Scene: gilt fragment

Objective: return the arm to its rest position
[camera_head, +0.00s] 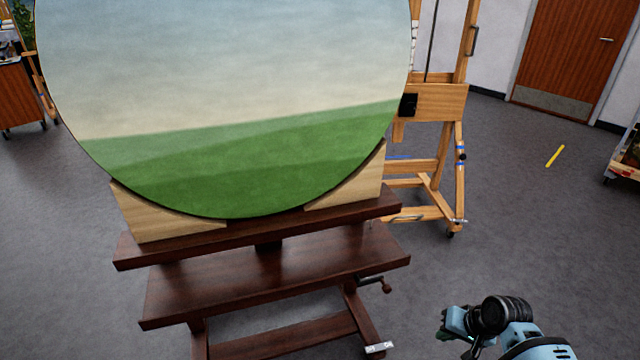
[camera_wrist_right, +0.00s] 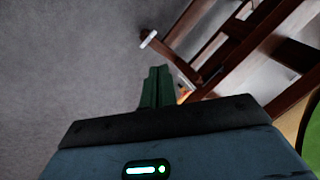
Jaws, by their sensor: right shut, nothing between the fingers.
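My right arm shows at the bottom right of the head view, with its gripper (camera_head: 446,322) in front of and to the right of the dark wooden easel. In the right wrist view my right gripper's green fingers (camera_wrist_right: 157,88) are together, with nothing between them. The gripper is apart from the easel and touches nothing that I can see. My left arm and left gripper are in neither view.
A round landscape painting (camera_head: 240,130) rests on pale wooden corner blocks on the dark easel (camera_head: 270,275). The easel's crank (camera_head: 375,283) sticks out towards my right arm. A lighter easel (camera_head: 435,105) stands behind. A yellow strip (camera_head: 555,156) lies on open grey floor (camera_head: 530,230).

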